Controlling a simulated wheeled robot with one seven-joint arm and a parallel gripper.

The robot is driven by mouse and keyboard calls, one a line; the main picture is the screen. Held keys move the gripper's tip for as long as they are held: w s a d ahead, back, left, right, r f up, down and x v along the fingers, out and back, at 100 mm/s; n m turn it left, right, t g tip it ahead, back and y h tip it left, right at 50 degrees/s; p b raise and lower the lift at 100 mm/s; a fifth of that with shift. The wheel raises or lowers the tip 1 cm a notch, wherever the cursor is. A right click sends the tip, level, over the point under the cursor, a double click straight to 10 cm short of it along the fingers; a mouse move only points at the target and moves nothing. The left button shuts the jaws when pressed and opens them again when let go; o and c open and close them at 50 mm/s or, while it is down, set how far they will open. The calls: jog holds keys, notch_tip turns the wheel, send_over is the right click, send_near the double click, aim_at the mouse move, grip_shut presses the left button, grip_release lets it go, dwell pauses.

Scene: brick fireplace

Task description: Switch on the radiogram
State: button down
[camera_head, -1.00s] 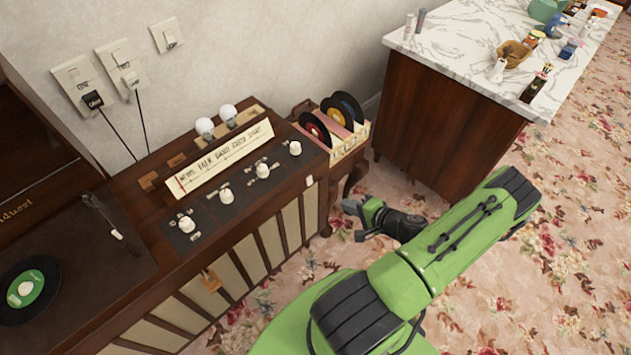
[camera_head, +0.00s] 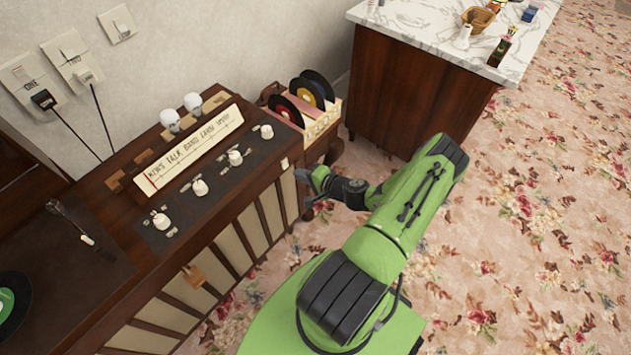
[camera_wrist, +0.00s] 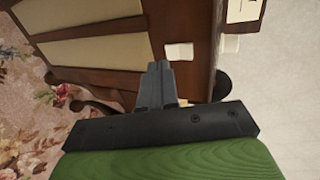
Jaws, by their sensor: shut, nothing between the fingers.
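The radiogram (camera_head: 236,250) is a long dark-wood cabinet with cloth front panels, at the left in the head view. Its top has a slanted cream dial (camera_head: 190,150) and a row of several white knobs (camera_head: 200,187). A small white square (camera_head: 284,163) sits at the right end of its front edge; a similar white square (camera_wrist: 180,52) shows in the wrist view, just beyond the fingertips. My gripper (camera_head: 316,184) is just right of the cabinet's right front corner. Its fingers (camera_wrist: 160,70) are shut and empty, pointing at the cabinet, apparently not touching it.
Wall sockets (camera_head: 75,62) with plugged cords are behind the radiogram. A record rack (camera_head: 320,125) stands at its right end. A marble-topped counter (camera_head: 430,35) with small items is at the back right. Open floral carpet (camera_head: 510,230) lies on the right.

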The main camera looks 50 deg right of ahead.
aim_at(286, 168)
jog(key=shift+w+f, duration=0.1)
jog(key=shift+w, duration=1.5)
jog(key=shift+w+a+f+b, duration=0.1)
jog(key=shift+w+f+b, duration=0.15)
jog(key=shift+b, duration=0.2)
jog(key=shift+s+r, duration=0.1)
jog(key=shift+r, duration=0.05)
jog(key=shift+r+p, duration=0.75)
jog(key=shift+r, duration=0.2)
